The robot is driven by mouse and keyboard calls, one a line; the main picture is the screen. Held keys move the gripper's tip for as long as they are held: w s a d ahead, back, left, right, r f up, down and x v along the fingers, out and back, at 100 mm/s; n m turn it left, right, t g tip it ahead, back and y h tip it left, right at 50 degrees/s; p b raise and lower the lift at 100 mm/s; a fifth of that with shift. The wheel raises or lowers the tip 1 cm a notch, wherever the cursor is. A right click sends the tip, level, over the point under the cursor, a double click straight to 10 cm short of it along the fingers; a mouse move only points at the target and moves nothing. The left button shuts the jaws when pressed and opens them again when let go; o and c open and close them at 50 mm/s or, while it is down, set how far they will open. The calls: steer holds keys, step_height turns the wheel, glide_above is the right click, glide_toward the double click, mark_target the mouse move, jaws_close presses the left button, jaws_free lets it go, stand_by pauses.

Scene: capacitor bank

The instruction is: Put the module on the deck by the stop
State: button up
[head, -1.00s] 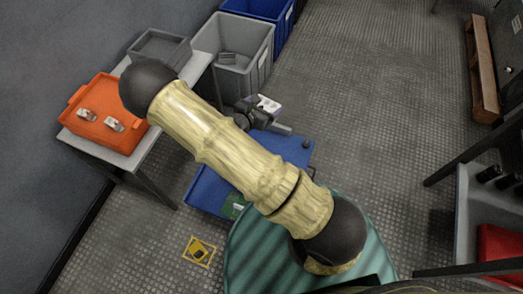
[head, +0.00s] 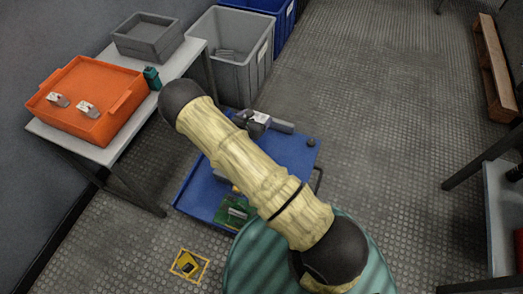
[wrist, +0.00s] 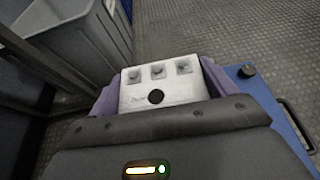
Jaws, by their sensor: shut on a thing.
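The module is a white block with three grey terminals and a dark round hole on its face. It shows in the wrist view (wrist: 160,88) between the two purple fingers of my gripper (wrist: 160,90), which is shut on it. In the head view the module (head: 261,118) and my gripper (head: 258,122) are over the far part of the blue deck (head: 300,160), partly behind my arm. I cannot tell whether the module touches the deck. A black knob (head: 311,142) stands at the deck's right edge; I cannot tell which part is the stop.
A green board (head: 236,212) lies at the deck's near left. An orange tray (head: 70,125) with two small modules, a grey tray (head: 150,45) and a teal bottle (head: 152,78) are on the table at left. Grey (head: 240,80) and blue bins stand behind.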

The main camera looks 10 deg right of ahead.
step_height(320, 180, down, 7)
steer(key=w+b, duration=0.2)
steer(key=b, duration=0.1)
steer(key=shift+a+n+t+y+b, duration=0.25)
steer(key=shift+n+t+y+b, duration=0.05)
step_height(320, 180, down, 5)
steer(key=b, duration=0.3)
steer(key=shift+d+f+b, duration=0.15)
steer(key=shift+f+b, duration=0.05)
steer(key=shift+b, duration=0.1)
steer(key=shift+f, duration=0.4)
steer(key=shift+f+b, duration=1.45)
steer(key=shift+f, duration=0.4)
steer(key=shift+f, duration=0.1)
